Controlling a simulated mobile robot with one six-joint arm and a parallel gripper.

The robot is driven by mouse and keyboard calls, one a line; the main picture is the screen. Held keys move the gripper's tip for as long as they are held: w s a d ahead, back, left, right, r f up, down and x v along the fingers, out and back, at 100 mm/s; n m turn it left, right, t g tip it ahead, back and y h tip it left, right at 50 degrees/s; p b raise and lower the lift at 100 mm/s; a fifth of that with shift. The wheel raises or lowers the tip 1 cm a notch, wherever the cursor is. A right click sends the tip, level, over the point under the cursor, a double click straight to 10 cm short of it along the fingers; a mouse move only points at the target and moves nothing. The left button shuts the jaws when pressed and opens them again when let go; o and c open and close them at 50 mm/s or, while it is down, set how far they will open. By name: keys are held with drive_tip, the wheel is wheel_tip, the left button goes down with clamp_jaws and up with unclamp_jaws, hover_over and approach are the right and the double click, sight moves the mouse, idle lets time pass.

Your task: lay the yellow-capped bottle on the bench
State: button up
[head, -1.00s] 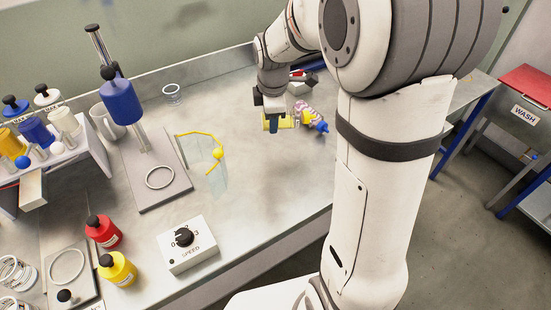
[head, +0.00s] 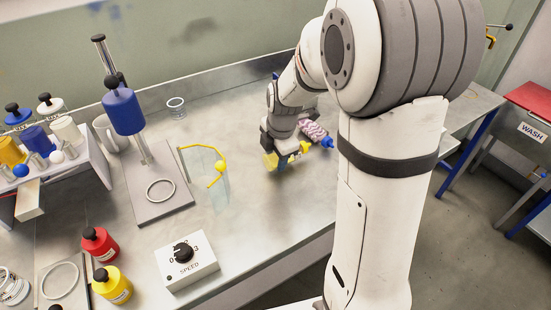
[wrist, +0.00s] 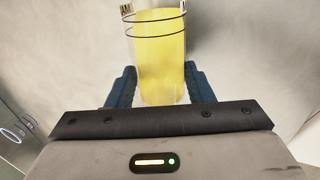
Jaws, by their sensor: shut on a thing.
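My gripper (head: 283,163) is low over the right part of the bench (head: 245,125). It is shut on a clear bottle with yellow contents (wrist: 162,60), which I take for the yellow-capped bottle. In the wrist view the bottle sits between the two dark blue fingers, with two thin dark rings round it. Its yellow end also shows in the head view (head: 270,160). Its cap is hard to make out, and I cannot tell whether it touches the bench. A pink-and-white patterned item (head: 313,130) lies just behind, with a blue tip (head: 327,142) close by.
A speed control box (head: 187,262) and red (head: 98,243) and yellow bottles (head: 112,285) are nearer. Bare bench lies between vessel and gripper.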

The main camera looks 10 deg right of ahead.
drive_tip(key=shift+f, duration=0.65)
drive_tip(key=shift+f, duration=0.1)
drive_tip(key=o, duration=1)
drive_tip(key=shift+o, duration=0.2)
wheel_tip(320, 180, up, 11)
drive_tip(key=s, duration=0.2)
drive_tip(key=s+d+m, duration=0.1)
drive_tip(key=s+m, duration=1.7)
drive_tip(key=m, duration=0.3)
drive_tip(key=shift+d+m+h, duration=0.25)
drive_tip(key=shift+m+h, duration=0.05)
